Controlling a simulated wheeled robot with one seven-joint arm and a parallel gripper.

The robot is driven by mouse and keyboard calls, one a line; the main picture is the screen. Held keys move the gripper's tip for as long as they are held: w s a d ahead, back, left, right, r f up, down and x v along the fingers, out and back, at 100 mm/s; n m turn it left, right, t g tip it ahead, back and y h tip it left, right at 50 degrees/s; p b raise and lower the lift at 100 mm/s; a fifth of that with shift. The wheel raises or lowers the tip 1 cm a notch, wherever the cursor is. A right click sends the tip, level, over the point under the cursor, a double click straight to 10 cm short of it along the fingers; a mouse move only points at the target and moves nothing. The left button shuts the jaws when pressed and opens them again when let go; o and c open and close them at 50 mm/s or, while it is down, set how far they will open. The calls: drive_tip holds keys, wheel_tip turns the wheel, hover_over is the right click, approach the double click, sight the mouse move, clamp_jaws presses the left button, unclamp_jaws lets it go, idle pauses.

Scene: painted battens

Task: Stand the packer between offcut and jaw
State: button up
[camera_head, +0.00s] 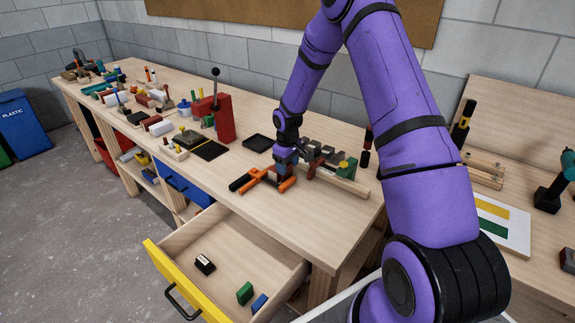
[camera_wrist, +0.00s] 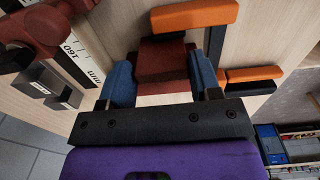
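My gripper (camera_wrist: 163,80) has blue fingertips, low over the bench in the head view (camera_head: 286,166). In the wrist view a dark red-brown block (camera_wrist: 160,62) fills the gap between the fingertips, which appear to touch both its sides. A pale wood face (camera_wrist: 165,98) shows between the fingers nearer the wrist; whether it belongs to the block is unclear. A red-brown cast part (camera_wrist: 38,35), perhaps a jaw, stands at upper left in the wrist view, beside a scale marked in mm (camera_wrist: 82,50). I cannot make out which piece is the offcut.
An orange-and-black clamp (camera_head: 262,179) lies against the gripper's left side, with orange bars (camera_wrist: 195,15) close by in the wrist view. A pale batten (camera_head: 340,182) lies to the right. The yellow-fronted drawer (camera_head: 172,282) stands open below. The bench front is mostly clear.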

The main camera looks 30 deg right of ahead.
drive_tip(key=shift+s+a+f, duration=0.2)
drive_tip(key=shift+s+f, duration=0.2)
drive_tip(key=shift+f, duration=0.3)
drive_tip(key=shift+w+r, duration=0.15)
drive_tip(key=shift+r, duration=0.35)
wheel_tip(320, 180, up, 12)
drive_tip(key=s+a+r+m+t+h, duration=0.1)
drive_tip(key=s+a+r, duration=0.2)
drive_tip(key=s+r, duration=0.55)
drive_tip(key=s+a+r+m+t, duration=0.15)
drive_tip(key=s+r, duration=0.35)
drive_tip(key=r, duration=0.7)
drive_tip(key=s+a+r, duration=0.1)
drive_tip(key=s+r, duration=0.1)
drive_tip(key=s, duration=0.5)
drive_tip(key=s+a+r+m+t, duration=0.1)
drive_tip(key=s+a+r, duration=0.1)
drive_tip(key=s, duration=0.6)
drive_tip(key=s+a+r+m+t+y, duration=0.1)
drive_tip(key=s+r, duration=0.1)
drive_tip(key=s, duration=0.6)
drive_tip(key=shift+s+a+r+t, duration=0.25)
drive_tip(key=shift+a+r, duration=0.15)
